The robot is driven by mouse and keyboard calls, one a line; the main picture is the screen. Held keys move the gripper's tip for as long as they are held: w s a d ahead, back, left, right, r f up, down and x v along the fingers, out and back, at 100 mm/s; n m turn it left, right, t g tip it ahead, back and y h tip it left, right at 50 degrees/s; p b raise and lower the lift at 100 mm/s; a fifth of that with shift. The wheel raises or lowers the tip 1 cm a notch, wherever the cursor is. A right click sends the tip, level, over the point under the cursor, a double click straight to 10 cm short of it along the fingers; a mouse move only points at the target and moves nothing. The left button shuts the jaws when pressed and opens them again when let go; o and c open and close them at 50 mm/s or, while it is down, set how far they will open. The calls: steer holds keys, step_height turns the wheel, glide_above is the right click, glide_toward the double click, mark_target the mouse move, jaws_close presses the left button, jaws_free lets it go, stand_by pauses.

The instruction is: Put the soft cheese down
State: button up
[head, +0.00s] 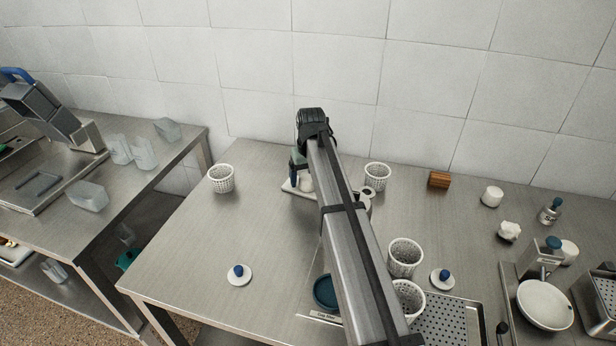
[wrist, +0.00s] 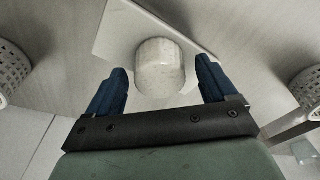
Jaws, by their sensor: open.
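The soft cheese (wrist: 160,68) is a pale, speckled round block. In the wrist view it sits on a white board (wrist: 113,38), between my two blue fingers, with visible gaps on both sides. My gripper (wrist: 162,72) is open around it and not closed on it. In the head view my gripper (head: 296,178) is low over the white board (head: 289,191) near the back of the steel table. My arm hides much of the board there, and the cheese is hard to make out.
White perforated baskets stand left (head: 221,179) and right (head: 377,177) of the board, with more baskets (head: 405,258) nearer the front. A blue-knobbed white lid (head: 239,275) lies front left. A brown block (head: 439,180) is at the back right. The table's left middle is clear.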

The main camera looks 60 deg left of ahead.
mark_target(310, 179)
step_height(310, 179, up, 12)
steer(key=d, duration=0.1)
steer(key=shift+s+d, duration=0.15)
steer(key=shift+d, duration=0.05)
